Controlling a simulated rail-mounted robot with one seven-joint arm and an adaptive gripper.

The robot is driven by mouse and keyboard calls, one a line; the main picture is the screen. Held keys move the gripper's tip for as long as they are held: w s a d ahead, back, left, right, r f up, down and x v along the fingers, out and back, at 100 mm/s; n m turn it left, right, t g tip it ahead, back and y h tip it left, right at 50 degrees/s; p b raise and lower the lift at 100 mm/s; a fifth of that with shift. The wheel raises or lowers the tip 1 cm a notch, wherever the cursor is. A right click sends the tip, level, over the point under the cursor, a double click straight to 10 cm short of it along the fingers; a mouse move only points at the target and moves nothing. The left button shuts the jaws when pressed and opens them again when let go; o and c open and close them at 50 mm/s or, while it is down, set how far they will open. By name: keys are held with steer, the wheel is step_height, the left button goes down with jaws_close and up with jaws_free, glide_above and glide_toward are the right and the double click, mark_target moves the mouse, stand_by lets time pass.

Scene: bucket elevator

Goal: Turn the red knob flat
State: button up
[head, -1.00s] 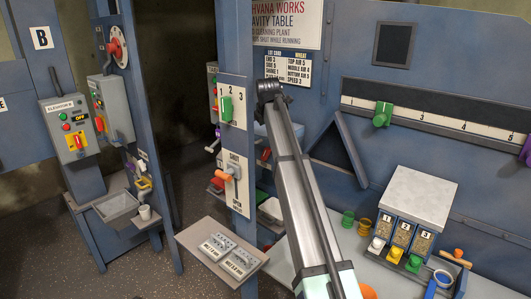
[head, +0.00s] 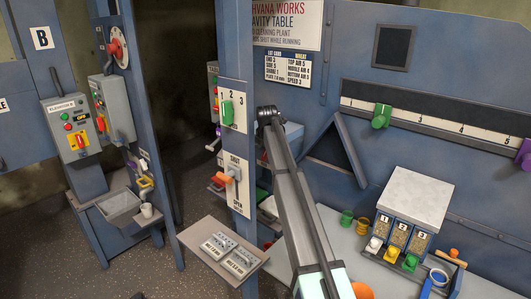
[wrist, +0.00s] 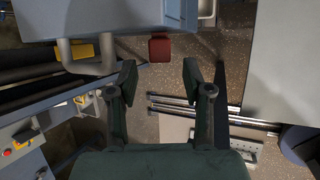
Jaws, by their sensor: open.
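In the head view, a red knob (head: 79,141) on a yellow plate sits low on the grey elevator control box (head: 65,112) at the left; its exact angle is too small to tell. A second box to its right carries another red handle (head: 112,145). My gripper is hidden in the head view.
A blue post (head: 234,60) with a green knob (head: 227,111) and a shut/open lever (head: 233,173) stands close to my arm. A bench with a sample box (head: 415,197) lies right. Floor at lower left is clear.

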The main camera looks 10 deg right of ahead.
steer(key=shift+p+x, duration=0.8)
steer(key=shift+x, duration=2.3)
jaws_close()
